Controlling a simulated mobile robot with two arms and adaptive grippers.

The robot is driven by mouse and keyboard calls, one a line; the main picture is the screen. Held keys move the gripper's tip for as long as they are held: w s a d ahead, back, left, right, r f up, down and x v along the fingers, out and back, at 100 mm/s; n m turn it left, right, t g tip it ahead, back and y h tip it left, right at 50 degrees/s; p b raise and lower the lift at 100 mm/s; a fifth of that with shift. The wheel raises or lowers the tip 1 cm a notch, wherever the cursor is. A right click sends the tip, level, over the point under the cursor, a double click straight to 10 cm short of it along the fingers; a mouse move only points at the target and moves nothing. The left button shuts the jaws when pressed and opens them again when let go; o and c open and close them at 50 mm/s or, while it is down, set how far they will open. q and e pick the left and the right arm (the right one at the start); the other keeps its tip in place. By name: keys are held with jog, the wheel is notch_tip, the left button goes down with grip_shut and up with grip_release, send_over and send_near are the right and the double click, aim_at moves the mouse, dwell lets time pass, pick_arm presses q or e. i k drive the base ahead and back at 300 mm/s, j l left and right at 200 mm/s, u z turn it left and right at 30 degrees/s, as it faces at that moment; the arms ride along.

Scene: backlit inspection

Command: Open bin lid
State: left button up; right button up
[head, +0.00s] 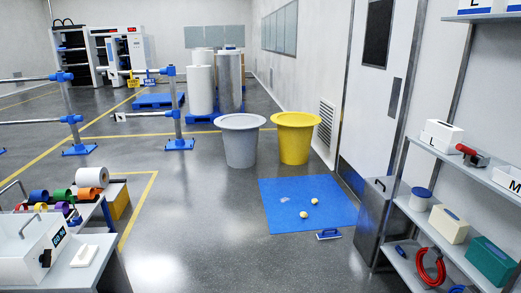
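A grey round bin (241,146) with a wide flared top stands on the floor in the middle of the head view. A yellow round bin (295,143) of similar shape stands close to its right, near the wall. I cannot tell whether their tops are lids or open rims. A grey metal box-shaped bin (373,222) stands by the right wall beside the shelves, with a small dark handle (380,184) at its top. Its top looks closed. Neither of my grippers is in view.
A blue mat (337,212) with small crumpled items lies before the bins; a blue-and-white brush-like tool (328,235) lies at its front edge. Shelves (470,165) line the right. A table with a white box (30,250) is at lower left. The central floor is clear.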

aim_at(392, 184)
jog(key=i+z, duration=0.1)
jog(key=i, duration=0.6)
jog(key=i+j+z, duration=0.1)
jog(key=i, duration=0.55)
jog(key=i+j+z, duration=0.1)
jog(key=i, duration=0.6)
